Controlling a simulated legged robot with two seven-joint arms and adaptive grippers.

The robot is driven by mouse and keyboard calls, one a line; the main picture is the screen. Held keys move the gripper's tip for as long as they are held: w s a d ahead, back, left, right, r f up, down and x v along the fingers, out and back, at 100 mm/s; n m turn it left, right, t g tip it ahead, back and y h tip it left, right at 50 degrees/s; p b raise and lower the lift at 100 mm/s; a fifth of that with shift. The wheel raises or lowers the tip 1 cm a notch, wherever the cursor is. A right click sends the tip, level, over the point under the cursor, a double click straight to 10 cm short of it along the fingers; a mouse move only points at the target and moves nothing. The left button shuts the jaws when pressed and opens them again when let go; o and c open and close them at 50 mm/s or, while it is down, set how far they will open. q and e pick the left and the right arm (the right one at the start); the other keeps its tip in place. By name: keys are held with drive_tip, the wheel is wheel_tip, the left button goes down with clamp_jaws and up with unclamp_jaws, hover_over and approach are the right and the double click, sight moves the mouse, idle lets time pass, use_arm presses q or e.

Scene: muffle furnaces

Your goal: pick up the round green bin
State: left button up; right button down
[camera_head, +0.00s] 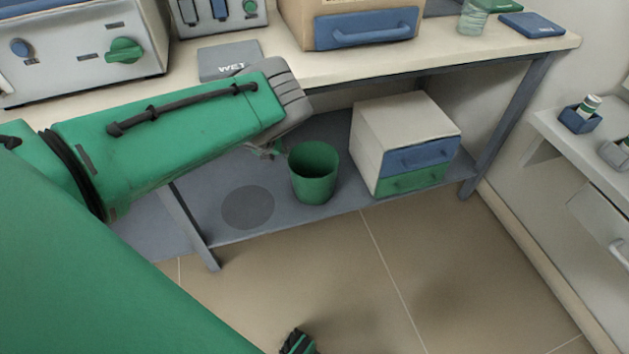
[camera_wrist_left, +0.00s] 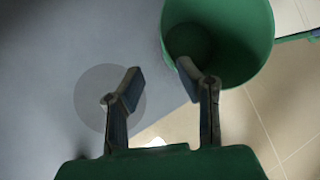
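The round green bin (camera_head: 314,177) stands upright and open-topped on the grey lower shelf under the bench. In the left wrist view the bin (camera_wrist_left: 240,60) fills the top right, its inside dark and empty as far as I see. My left gripper (camera_head: 268,150) is just left of the bin at about rim height, partly hidden by my wrist. In the wrist view its two fingers (camera_wrist_left: 160,80) are spread with nothing between them. The right fingertip overlaps the bin's rim in the picture; I cannot tell whether they touch.
A dark round mark (camera_head: 248,208) lies on the shelf (camera_head: 215,225) left of the bin. A drawer box (camera_head: 408,140) stands close on its right. The bench top (camera_head: 340,66) is above, with a leg (camera_head: 190,225) at left.

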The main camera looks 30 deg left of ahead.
use_arm(q)
drive_tip(key=m+b, duration=0.1)
drive_tip(key=b, duration=0.4)
approach(293, 163)
drive_tip(key=x, duration=0.3)
drive_tip(key=shift+w+d, duration=0.15)
drive_tip(key=shift+w, duration=0.25)
drive_tip(key=shift+w+f+b, duration=0.3)
drive_tip(key=shift+f+b, duration=0.2)
drive_tip(key=shift+b, duration=0.2)
drive_tip(key=shift+w+a+f, duration=0.15)
drive_tip(key=shift+a+f, duration=0.15)
drive_tip(key=shift+a, duration=0.2)
drive_tip(key=b+x, duration=0.4)
drive_tip(key=b, duration=0.1)
drive_tip(key=shift+d+f, duration=0.15)
drive_tip(key=shift+w+f+b, duration=0.15)
drive_tip(key=shift+f+b, duration=0.05)
drive_tip(key=shift+b, duration=0.35)
